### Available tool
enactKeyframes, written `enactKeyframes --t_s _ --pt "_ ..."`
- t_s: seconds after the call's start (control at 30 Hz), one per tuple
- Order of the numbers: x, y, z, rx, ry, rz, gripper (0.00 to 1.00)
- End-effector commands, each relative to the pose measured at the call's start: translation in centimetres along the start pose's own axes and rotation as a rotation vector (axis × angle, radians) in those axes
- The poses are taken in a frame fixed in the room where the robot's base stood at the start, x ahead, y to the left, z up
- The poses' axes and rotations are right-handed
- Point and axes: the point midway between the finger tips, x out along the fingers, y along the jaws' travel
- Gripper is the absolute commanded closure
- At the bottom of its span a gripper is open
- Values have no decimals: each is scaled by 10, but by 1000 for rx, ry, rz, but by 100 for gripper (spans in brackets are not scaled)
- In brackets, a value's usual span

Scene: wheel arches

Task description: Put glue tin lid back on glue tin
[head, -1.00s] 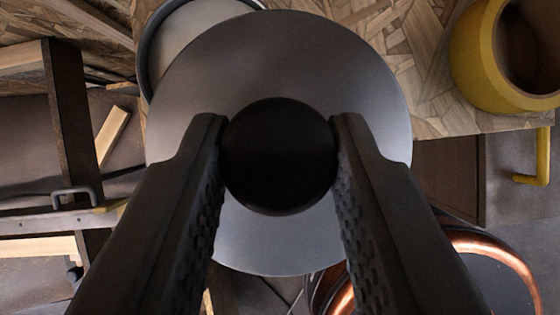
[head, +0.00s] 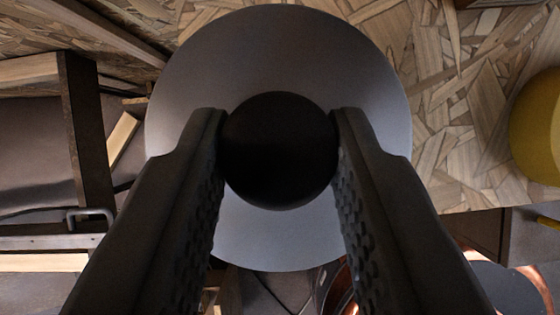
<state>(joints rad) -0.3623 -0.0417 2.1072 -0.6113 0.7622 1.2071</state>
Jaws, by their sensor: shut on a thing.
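The glue tin lid (head: 280,50) is a round grey disc with a black ball knob (head: 278,150) at its middle, seen from above. My gripper (head: 278,140) is shut on the knob, one finger pressed on each side. The lid fills the upper middle of the head view. No glue tin shows now; the lid may cover it. I cannot tell whether the lid touches anything below.
A worktop of patchwork wood chips (head: 480,110) lies under and around the lid, bare to its right. A yellow round vessel (head: 538,128) stands at the right edge. Below the worktop edge are copper-coloured curved parts (head: 338,290). Dark frame bars (head: 85,125) stand at left.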

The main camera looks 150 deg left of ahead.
Motion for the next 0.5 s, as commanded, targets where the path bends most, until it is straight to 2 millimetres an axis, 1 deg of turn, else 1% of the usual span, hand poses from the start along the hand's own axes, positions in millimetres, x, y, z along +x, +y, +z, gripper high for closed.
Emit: enactKeyframes --t_s 0.2,0.5 --pt "16 0 11 -2 -2 2 96" --pt "32 1 22 -2 -1 2 96"
